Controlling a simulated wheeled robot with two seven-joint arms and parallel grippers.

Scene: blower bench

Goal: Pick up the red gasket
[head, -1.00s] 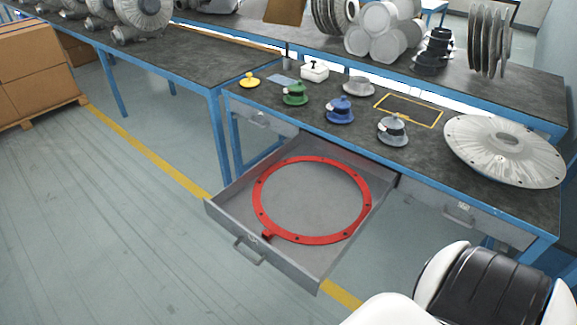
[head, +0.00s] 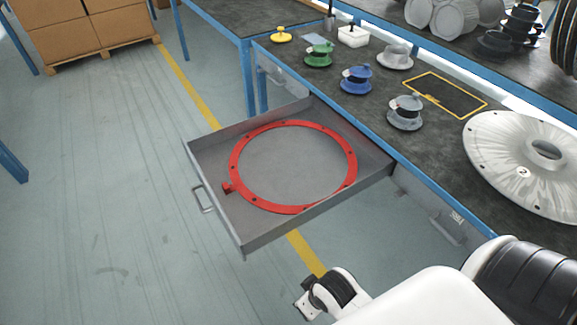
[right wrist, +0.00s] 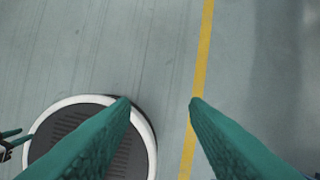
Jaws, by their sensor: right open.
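The red gasket (head: 237,163) is a large flat ring with bolt holes and a small red tab at its near left edge. It lies flat in the open grey drawer (head: 217,222) in the head view. My right arm comes in at the bottom right of the head view, apart from the drawer; its gripper fingers are not clear there. In the right wrist view my right gripper (right wrist: 159,102) has its two green fingers spread wide and empty above the floor. The gasket is not in the right wrist view.
The bench (head: 437,161) behind the drawer holds green (head: 319,55), blue (head: 356,80) and grey (head: 405,113) flanged parts and a large metal disc (head: 525,160). Boxes on a pallet (head: 90,35) stand at upper left. The floor left of the drawer is clear.

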